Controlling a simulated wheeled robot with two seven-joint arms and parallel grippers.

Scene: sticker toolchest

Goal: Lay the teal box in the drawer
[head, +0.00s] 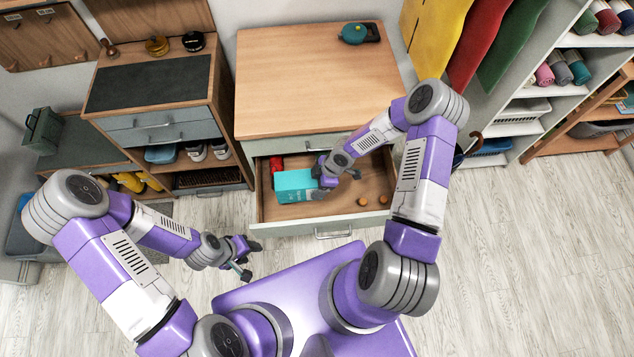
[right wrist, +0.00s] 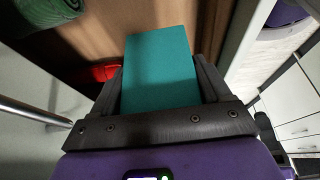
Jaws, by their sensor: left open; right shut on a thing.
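The teal box (head: 294,185) is in the open drawer (head: 282,213), toward its left side in the head view. My right gripper (head: 322,184) is shut on the box at its right end. In the right wrist view the teal box (right wrist: 160,70) sits between the two fingers (right wrist: 160,90). I cannot tell whether the box touches the drawer floor. My left gripper (head: 246,261) is open and empty, outside the drawer to its front left.
The drawer also holds a red object (head: 276,163) behind the box and small orange balls (head: 363,201) at the right. A teal tape-dispenser-like object (head: 355,33) stands on the wooden top (head: 300,80). A dark-topped cabinet (head: 150,82) stands left; shelves (head: 570,90) stand right.

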